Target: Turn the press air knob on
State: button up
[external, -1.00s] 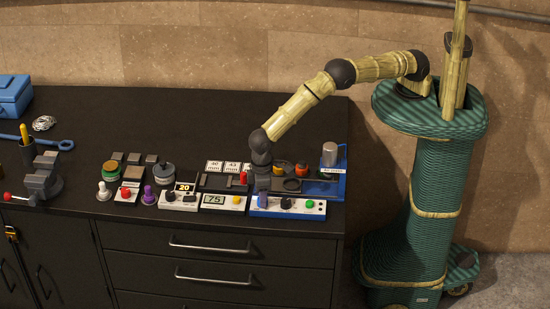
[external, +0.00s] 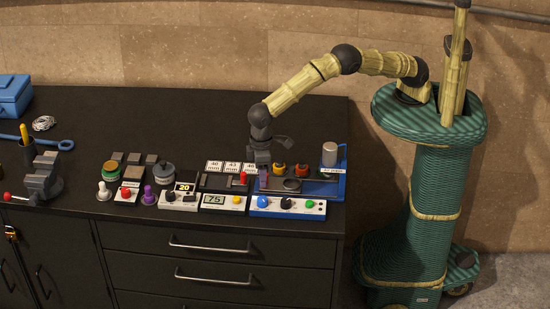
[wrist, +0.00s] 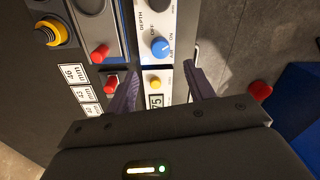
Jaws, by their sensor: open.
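The blue press air knob (external: 262,202) sits at the left end of the white-faced blue control panel (external: 297,213). The knob also shows in the wrist view (wrist: 161,47), with OFF, AIR and ON lettering around it. A pale mark crosses its face, too small for me to read its setting surely. My gripper (external: 263,182) is open and empty, above and behind the knob. In the wrist view its two fingers (wrist: 162,80) are spread apart, and the knob shows beyond them, untouched.
A black knob (external: 286,204) and a green button (external: 309,204) share the panel. The blue press base (external: 334,184) with a metal cylinder (external: 330,153) stands behind. A display box (external: 222,202) with a yellow button is close on the left. The counter's front edge is near.

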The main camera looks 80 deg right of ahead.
notch_tip(320, 180, up, 8)
jog(key=b, duration=0.1)
jog(key=shift+d+r, duration=0.25)
jog(key=s+d+r+m+t, duration=0.2)
jog(key=d, duration=2.4)
jog(key=s+d+f, duration=0.2)
jog(key=s+d, duration=1.4)
jog(key=s, duration=0.2)
jog(key=shift+s+f+t+h, duration=0.2)
jog(key=shift+t+h, duration=0.1)
jog(key=shift+t, duration=0.1)
